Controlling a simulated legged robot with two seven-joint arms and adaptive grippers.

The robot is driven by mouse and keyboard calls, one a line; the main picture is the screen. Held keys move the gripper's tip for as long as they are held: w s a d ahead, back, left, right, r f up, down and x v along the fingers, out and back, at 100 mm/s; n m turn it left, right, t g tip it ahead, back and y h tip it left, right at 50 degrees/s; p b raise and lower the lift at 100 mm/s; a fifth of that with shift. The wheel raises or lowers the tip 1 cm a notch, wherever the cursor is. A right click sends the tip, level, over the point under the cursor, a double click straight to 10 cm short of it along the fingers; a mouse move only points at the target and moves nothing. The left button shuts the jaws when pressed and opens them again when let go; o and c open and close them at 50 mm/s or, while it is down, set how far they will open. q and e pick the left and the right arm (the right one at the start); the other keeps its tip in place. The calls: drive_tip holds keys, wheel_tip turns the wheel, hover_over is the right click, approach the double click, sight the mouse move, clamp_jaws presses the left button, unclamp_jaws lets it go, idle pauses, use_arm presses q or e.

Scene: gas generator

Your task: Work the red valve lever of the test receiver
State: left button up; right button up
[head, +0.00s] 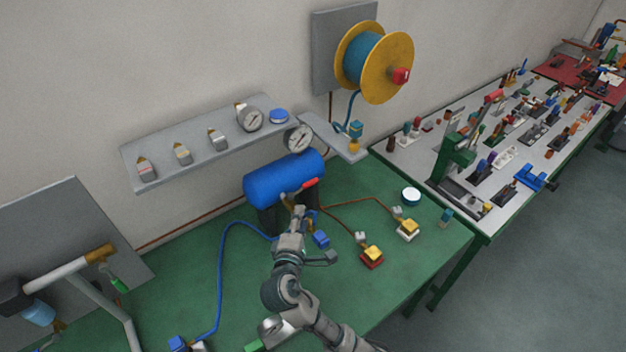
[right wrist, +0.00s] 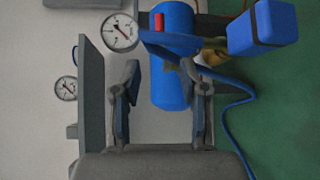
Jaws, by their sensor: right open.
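The test receiver is a blue horizontal tank (head: 272,181) on the green bench, and it also shows upright between my fingers in the right wrist view (right wrist: 172,75). Its red valve lever (head: 310,183) sits at the tank's front right side. In the right wrist view the red lever (right wrist: 160,22) is beyond the fingertips, near the upper end of the tank. My right gripper (head: 298,212) is just in front of the tank, below the lever. Its two fingers (right wrist: 165,85) are apart with nothing held between them. My left gripper is out of view.
A gauge (head: 299,139) stands above the tank. A wall shelf (head: 190,160) and hose reel (head: 372,62) are behind. Bare bench lies left of the tank.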

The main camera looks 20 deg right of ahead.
sight(311, 185)
drive_tip(key=x, duration=0.5)
drive_tip(key=a+x, duration=0.1)
drive_tip(key=x, duration=0.1)
drive_tip(key=shift+w+d+f, duration=0.1)
drive_tip(key=shift+w+f, duration=0.05)
drive_tip(key=shift+w, duration=0.5)
drive_tip(key=w+d, duration=0.4)
drive_tip(key=shift+w+f, duration=0.15)
drive_tip(key=shift+f, duration=0.2)
drive_tip(key=shift+p+x, duration=0.3)
drive_tip(key=shift+x, duration=0.6)
drive_tip(key=shift+w+f, duration=0.1)
drive_tip(key=shift+w, duration=0.05)
drive_tip(key=shift+a, duration=0.7)
drive_tip(key=shift+c, duration=1.4)
drive_tip(key=c, duration=0.4)
clamp_jaws()
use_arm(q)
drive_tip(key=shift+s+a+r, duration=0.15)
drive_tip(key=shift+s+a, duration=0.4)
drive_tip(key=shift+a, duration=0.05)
use_arm(e)
drive_tip(key=shift+d, duration=0.3)
